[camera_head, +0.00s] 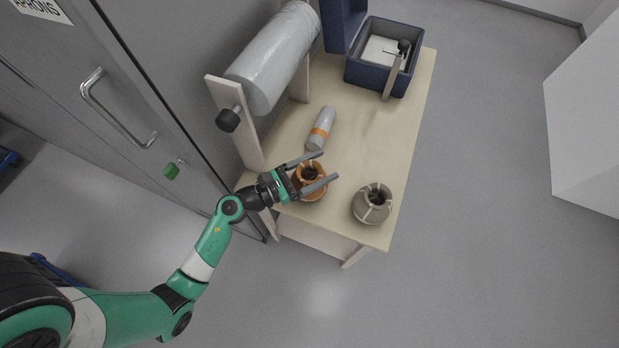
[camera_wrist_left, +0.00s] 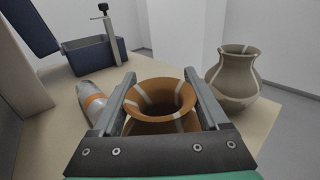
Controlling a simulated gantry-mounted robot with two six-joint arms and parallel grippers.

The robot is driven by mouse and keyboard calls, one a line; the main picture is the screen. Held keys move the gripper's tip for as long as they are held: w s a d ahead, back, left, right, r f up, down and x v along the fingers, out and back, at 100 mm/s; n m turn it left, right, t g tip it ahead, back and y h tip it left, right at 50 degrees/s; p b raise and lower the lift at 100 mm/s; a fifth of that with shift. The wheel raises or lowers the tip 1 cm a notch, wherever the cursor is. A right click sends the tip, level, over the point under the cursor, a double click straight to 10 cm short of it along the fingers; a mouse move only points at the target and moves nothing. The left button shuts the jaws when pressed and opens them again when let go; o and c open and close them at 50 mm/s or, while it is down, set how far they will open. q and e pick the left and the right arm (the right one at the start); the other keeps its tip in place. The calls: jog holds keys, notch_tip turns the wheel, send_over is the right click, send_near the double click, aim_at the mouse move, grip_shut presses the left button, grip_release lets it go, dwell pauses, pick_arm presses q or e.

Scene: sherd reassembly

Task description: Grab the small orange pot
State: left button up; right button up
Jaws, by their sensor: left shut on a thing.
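The small orange pot (camera_head: 311,187) stands upright near the front left of the wooden table, with pale stripes down its sides. My left gripper (camera_head: 329,166) is around it, one finger on each side, shut on the pot. In the left wrist view the pot's flared rim (camera_wrist_left: 161,97) shows between the two fingers (camera_wrist_left: 161,100); its lower body is hidden by the gripper's base. My right gripper is in neither view.
A larger grey-beige pot (camera_head: 372,204) with pale stripes stands to the right. A grey cylinder with an orange band (camera_head: 321,128) lies behind the orange pot. A blue box (camera_head: 380,83) is at the back, and a large wrapped roll (camera_head: 273,58) is at the left. The table's middle right is clear.

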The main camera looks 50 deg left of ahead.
pick_arm(q)
grip_shut()
jog(key=shift+r, duration=0.1)
jog(key=shift+r+p, duration=0.55)
jog(key=shift+r, duration=0.05)
notch_tip(320, 180, up, 3)
jog(key=shift+f+p, duration=0.1)
jog(key=shift+p, duration=1.15)
jog(key=s+d+r+p, duration=0.6)
jog(key=s+r, duration=0.3)
jog(key=s, duration=0.3)
jog(key=shift+d, duration=0.45)
